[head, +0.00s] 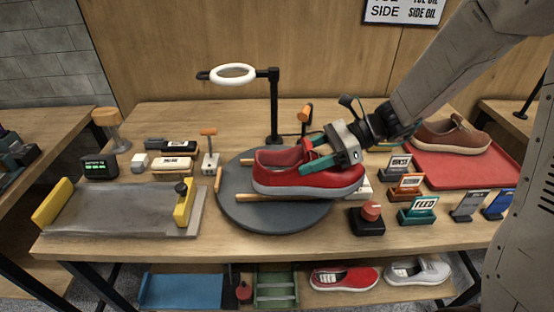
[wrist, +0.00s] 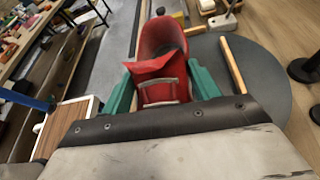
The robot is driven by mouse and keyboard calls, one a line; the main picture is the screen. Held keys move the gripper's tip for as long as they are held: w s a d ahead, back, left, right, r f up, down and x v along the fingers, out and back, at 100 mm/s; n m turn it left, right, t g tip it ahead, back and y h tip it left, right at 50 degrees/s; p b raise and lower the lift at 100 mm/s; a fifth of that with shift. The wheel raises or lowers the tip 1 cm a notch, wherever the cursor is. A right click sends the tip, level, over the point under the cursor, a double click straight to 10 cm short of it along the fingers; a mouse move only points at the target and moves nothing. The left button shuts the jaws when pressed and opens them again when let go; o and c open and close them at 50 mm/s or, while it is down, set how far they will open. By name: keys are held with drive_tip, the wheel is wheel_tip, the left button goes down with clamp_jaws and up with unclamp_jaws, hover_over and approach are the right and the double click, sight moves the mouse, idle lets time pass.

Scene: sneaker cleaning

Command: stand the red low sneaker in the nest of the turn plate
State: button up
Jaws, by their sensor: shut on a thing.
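The red low sneaker (head: 310,181) is over the dark grey turn plate (head: 240,212), upright with its pale sole down and its heel to the left. My gripper (head: 312,158) is shut on it, with green fingers at either side of the upper. In the wrist view the sneaker (wrist: 162,62) lies between the two green fingers (wrist: 163,92). Wooden bars (head: 253,198) of the nest show beside and below the sneaker; one also shows on the plate (wrist: 265,90) in the wrist view. I cannot tell whether the sole touches the plate.
A ring lamp (head: 233,73) on a black post stands behind the plate. A brown shoe (head: 450,136) sits on a red mat (head: 470,174). A grey tray (head: 110,211) is at the left.

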sight(275, 156)
drive_tip(key=shift+w+a+f, duration=0.7)
drive_tip(key=shift+w+a, duration=0.25)
drive_tip(key=shift+a, duration=0.2)
drive_tip(key=shift+w+a+f, duration=0.75)
drive_tip(key=shift+w+a, duration=0.2)
drive_tip(key=shift+a, duration=0.25)
drive_tip(key=shift+w+a+f, duration=0.7)
drive_tip(key=shift+w+a, duration=0.25)
drive_tip(key=shift+a, duration=0.2)
drive_tip(key=o, duration=1.6)
drive_tip(key=shift+f, duration=0.1)
drive_tip(key=shift+c, duration=0.2)
